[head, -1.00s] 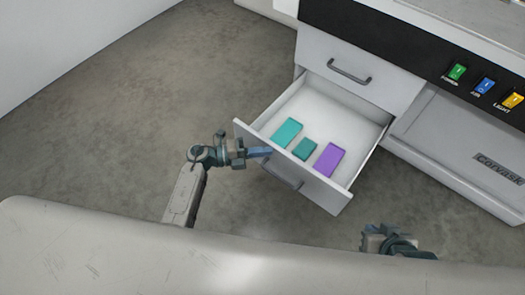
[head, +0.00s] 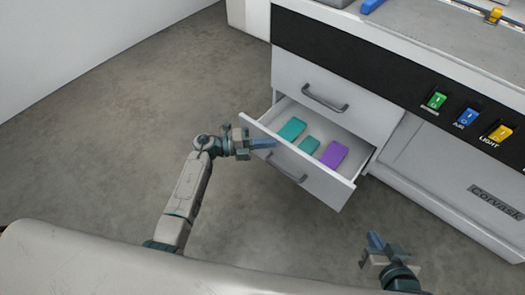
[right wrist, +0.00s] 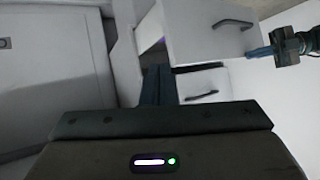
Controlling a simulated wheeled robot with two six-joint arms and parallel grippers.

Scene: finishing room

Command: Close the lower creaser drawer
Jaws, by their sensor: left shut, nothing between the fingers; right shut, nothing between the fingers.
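The lower drawer (head: 318,188) of the white creaser stands partly pulled out, with a grey bar handle (head: 287,167) on its front. Inside lie two teal blocks and a purple block (head: 334,154). My left gripper (head: 270,144) is shut and empty, its blue fingertips at the drawer front's upper edge, left of centre; I cannot tell if they touch. It also shows in the right wrist view (right wrist: 258,52), beside the drawer front (right wrist: 205,32). My right gripper (head: 375,241) is shut and empty, apart from the drawer at lower right.
The closed upper drawer (head: 330,90) sits above, with its own handle. Green, blue and yellow switches (head: 467,117) line the black panel at right. A white lower panel (head: 450,180) lies right of the drawers. Floor at left is clear.

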